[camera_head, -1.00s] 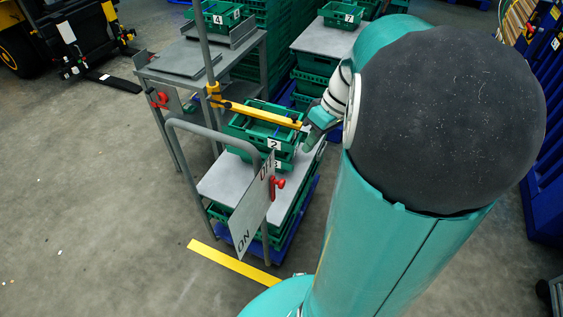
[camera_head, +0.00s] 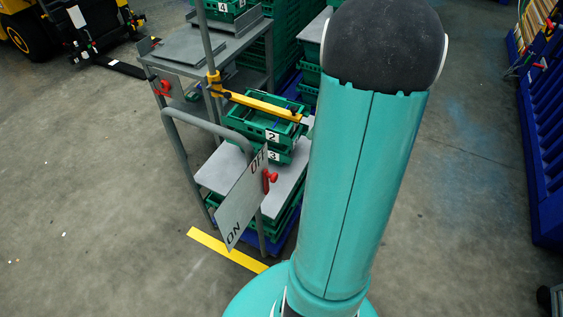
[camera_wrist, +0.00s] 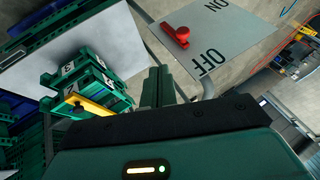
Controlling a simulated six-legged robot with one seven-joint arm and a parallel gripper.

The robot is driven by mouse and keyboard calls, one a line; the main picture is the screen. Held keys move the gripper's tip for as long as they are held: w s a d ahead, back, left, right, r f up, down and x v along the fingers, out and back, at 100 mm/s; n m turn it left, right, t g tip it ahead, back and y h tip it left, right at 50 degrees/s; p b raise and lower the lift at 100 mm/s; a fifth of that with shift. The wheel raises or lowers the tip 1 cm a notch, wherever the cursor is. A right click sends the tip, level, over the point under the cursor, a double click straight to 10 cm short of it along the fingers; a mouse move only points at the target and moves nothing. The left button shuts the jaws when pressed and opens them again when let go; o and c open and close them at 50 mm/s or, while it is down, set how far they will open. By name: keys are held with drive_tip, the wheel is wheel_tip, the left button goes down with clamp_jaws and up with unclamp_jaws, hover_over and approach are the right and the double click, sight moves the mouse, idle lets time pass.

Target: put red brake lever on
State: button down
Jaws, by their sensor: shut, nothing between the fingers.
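The red brake lever (camera_head: 269,179) sits on a grey plate (camera_head: 240,206) marked ON and OFF, on the near side of a cart with crates. It is at the plate's right edge, close to the word OFF. In the wrist view the red lever (camera_wrist: 178,36) lies on the plate (camera_wrist: 245,32), beside OFF and away from ON. My gripper (camera_wrist: 158,85) is shut and empty, pointing toward the plate, apart from the lever. In the head view my arm hides the gripper.
The cart's grey handle (camera_head: 182,146) rises left of the plate. Green crates (camera_head: 262,128) stand on the cart, under a yellow bar (camera_head: 262,105). Another red lever (camera_head: 163,88) is on the grey table behind. A yellow floor strip (camera_head: 222,247) lies in front. Floor to the left is clear.

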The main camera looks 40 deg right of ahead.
drive_tip(key=shift+d+f, duration=0.1)
drive_tip(key=shift+d, duration=0.05)
drive_tip(key=shift+f, duration=0.1)
drive_tip(key=w+a+f, duration=0.2)
drive_tip(key=a+f, duration=0.6)
drive_tip(key=a, duration=0.1)
drive_tip(key=shift+f, duration=0.35)
idle(0.5)
drive_tip(key=shift+r, duration=0.1)
